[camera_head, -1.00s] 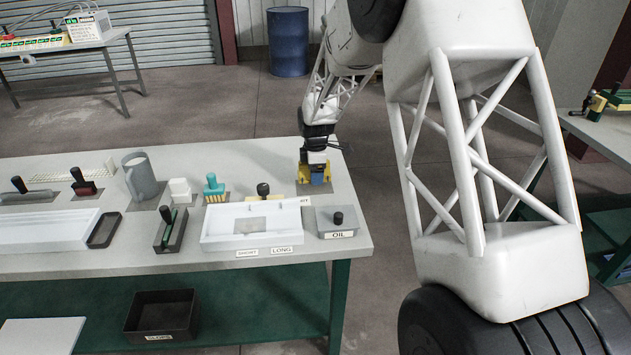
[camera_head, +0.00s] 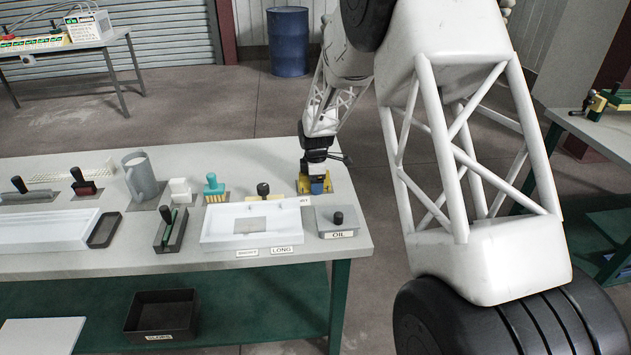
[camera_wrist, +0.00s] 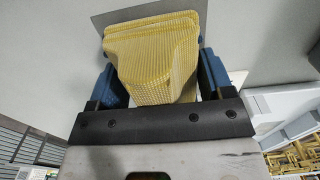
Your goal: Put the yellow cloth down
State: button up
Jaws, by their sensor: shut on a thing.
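The yellow cloth (camera_wrist: 155,60) is a folded, waffle-textured pad. In the wrist view it sits between the two blue fingers of my gripper (camera_wrist: 155,80), which are shut on it. Its far end lies over a grey mat (camera_wrist: 110,17) on the table. In the head view my gripper (camera_head: 317,185) is low at the table's back right corner, with a little of the yellow cloth (camera_head: 303,185) showing beside it. The cloth appears to be at the mat (camera_head: 340,187); whether it presses on it I cannot tell.
A white tray (camera_head: 215,238) and a grey box marked OIL (camera_head: 325,222) stand in front of my gripper. A black-handled tool (camera_head: 263,190) and a teal brush (camera_head: 213,186) are to the left. The table's right edge is close by.

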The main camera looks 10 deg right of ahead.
jog(key=shift+f, duration=0.25)
jog(key=shift+f, duration=0.15)
jog(key=o, duration=1)
jog(key=shift+s+f, duration=0.1)
jog(key=shift+f, duration=0.05)
jog(key=shift+c, duration=0.2)
jog(key=shift+s+f, duration=0.1)
jog(key=shift+f, duration=0.05)
jog(key=shift+s+f, duration=0.1)
jog(key=shift+f, duration=0.05)
jog(key=r, duration=1.2)
jog(key=shift+w+r, duration=0.3)
jog(key=shift+r, duration=0.7)
